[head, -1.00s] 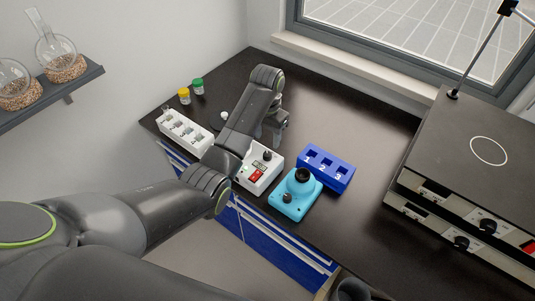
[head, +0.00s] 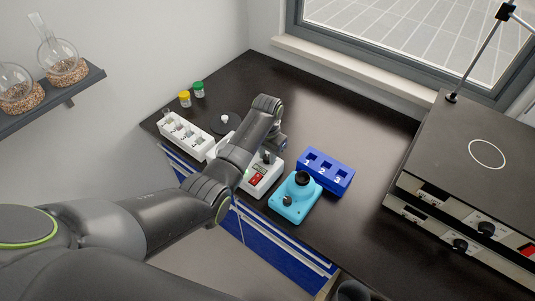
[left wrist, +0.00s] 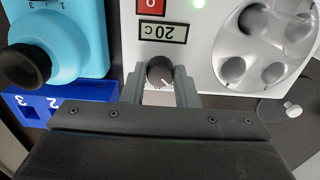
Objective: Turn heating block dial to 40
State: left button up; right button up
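The white heating block (head: 270,187) stands near the front edge of the bench, partly covered by my left arm. In the left wrist view the heating block (left wrist: 207,40) appears upside down. Its display (left wrist: 163,32) reads 20 C, beside a red switch (left wrist: 152,6) and a lit green lamp (left wrist: 196,8). The black dial (left wrist: 160,69) with a white mark sits between the fingertips of my left gripper (left wrist: 160,76). The fingers are apart on either side of the dial; firm contact is not clear. My right gripper is not in view.
A turquoise device (head: 296,203) with a black top and a blue numbered rack (head: 327,171) stand close to the right. A white rack (head: 187,139) and two capped jars stand left. Stacked dark-topped units (head: 460,170) occupy the far right. The back middle bench is clear.

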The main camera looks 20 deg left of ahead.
pick_arm(q)
jog(key=c, duration=0.4)
jog(key=shift+c, duration=0.2)
jog(key=shift+r, duration=0.1)
jog(key=shift+r+m+p, duration=0.1)
jog(key=shift+m+p, duration=1.05)
jog(key=shift+m, duration=0.15)
jog(key=m+p, duration=0.2)
jog(key=m, duration=0.1)
jog(key=shift+w+m+p, duration=0.1)
jog(key=shift+m+p, duration=0.4)
jog(key=shift+m, duration=1.1)
jog(key=o, duration=1)
